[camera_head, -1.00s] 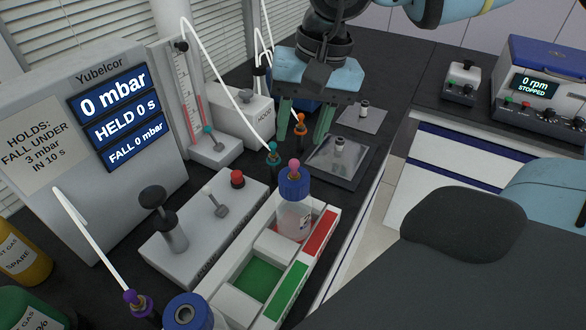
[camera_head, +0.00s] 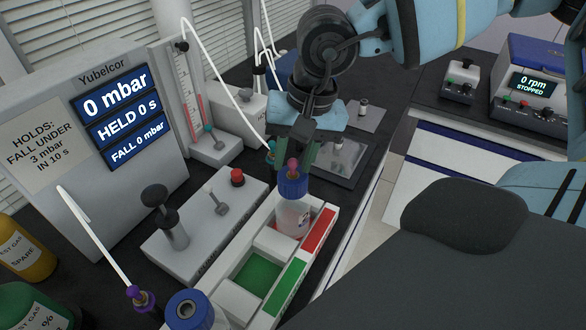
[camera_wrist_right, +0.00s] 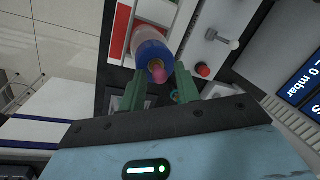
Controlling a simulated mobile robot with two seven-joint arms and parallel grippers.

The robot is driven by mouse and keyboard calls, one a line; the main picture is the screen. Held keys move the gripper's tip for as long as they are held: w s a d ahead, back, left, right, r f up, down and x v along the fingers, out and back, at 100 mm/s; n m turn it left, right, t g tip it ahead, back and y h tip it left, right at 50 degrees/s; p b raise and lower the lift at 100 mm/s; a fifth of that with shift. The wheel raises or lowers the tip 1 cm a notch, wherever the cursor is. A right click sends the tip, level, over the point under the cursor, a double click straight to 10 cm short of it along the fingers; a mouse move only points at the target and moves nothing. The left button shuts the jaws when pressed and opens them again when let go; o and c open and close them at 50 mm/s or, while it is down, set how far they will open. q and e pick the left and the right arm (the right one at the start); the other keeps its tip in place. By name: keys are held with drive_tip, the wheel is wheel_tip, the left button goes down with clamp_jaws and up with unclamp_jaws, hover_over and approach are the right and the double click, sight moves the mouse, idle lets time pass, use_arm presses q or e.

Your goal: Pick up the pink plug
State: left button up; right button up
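The pink plug (camera_head: 293,166) sits on top of the blue cap (camera_head: 293,183) of a clear bottle (camera_head: 292,216). The bottle stands in the red-marked end of a white rack. My right gripper (camera_head: 297,158) points down just behind and around the plug's height. In the right wrist view, the plug (camera_wrist_right: 158,75) shows between the two green fingers (camera_wrist_right: 161,72), which stand apart. It is not clamped, and the exact gap to each finger is hard to tell. My left gripper is not in view.
The white rack (camera_head: 322,218) has a green-marked compartment nearer the camera. Left of it stands a grey valve box (camera_head: 188,240) with a red button. A second blue-capped bottle (camera_head: 188,309) stands at the bottom. White tubes arch over the bench. A metal plate (camera_head: 345,160) lies behind.

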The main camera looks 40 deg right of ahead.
clamp_jaws()
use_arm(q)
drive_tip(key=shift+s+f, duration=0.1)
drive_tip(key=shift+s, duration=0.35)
use_arm(e)
drive_tip(key=shift+r, duration=0.1)
